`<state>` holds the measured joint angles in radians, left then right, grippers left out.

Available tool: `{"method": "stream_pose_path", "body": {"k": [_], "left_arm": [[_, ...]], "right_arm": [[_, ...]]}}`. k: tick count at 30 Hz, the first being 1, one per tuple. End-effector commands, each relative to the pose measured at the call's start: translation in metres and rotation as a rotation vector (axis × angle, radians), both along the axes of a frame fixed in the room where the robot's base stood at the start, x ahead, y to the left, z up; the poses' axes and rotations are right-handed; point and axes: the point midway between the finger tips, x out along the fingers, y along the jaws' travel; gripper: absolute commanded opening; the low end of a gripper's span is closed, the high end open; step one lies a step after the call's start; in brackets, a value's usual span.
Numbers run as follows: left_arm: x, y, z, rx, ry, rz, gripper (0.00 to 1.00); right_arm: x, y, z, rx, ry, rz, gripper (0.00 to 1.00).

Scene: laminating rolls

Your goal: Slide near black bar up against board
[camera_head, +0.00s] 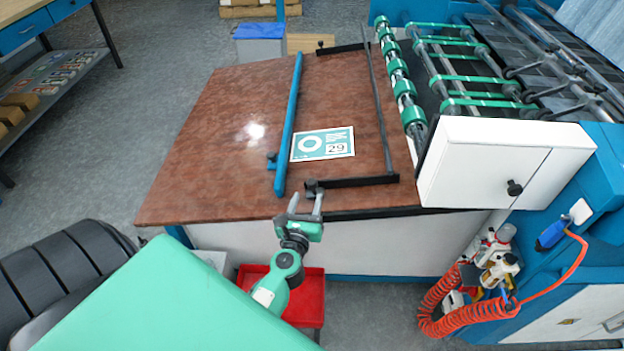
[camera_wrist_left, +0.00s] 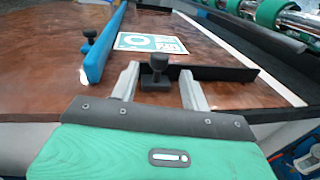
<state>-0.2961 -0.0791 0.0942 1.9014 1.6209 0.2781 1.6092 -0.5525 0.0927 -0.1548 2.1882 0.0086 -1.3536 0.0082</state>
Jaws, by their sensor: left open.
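The near black bar (camera_head: 358,181) lies across the near right part of the brown table, with a black knob block at its left end. In the left wrist view the bar (camera_wrist_left: 215,73) runs right from its knob (camera_wrist_left: 158,65). The printed board (camera_head: 322,144) lies flat beyond the bar, with a visible gap between them; it also shows in the left wrist view (camera_wrist_left: 152,43). My left gripper (camera_head: 306,201) is at the table's near edge, open, its fingers on either side of the knob block in the left wrist view (camera_wrist_left: 160,88). Contact cannot be told. My right gripper is not in view.
A blue bar (camera_head: 289,125) lies left of the board. A far black bar (camera_head: 340,49) and a long dark rod (camera_head: 377,100) bound the right side. Green rollers (camera_head: 404,87) and a white cabinet (camera_head: 500,165) stand right. The table's left half is clear.

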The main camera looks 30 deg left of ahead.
Motion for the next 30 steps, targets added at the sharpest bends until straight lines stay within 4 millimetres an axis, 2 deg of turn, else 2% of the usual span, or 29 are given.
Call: {"method": "stream_pose_path", "body": {"k": [6, 12, 25, 26, 30], "left_arm": [[0.038, 0.015, 0.002, 0.003, -0.001, -0.001, 0.46], [0.059, 0.024, 0.001, 0.002, 0.000, -0.001, 0.46], [0.067, 0.028, 0.000, 0.003, 0.001, 0.000, 0.46], [0.067, 0.028, 0.000, 0.003, 0.001, 0.000, 0.42], [0.067, 0.028, 0.000, 0.003, 0.001, 0.000, 0.15]], "right_arm": [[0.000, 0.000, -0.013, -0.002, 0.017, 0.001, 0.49], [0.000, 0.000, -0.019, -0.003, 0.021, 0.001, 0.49], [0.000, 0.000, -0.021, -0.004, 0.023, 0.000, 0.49], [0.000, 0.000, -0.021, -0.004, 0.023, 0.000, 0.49], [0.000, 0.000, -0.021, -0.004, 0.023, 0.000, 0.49]]}}
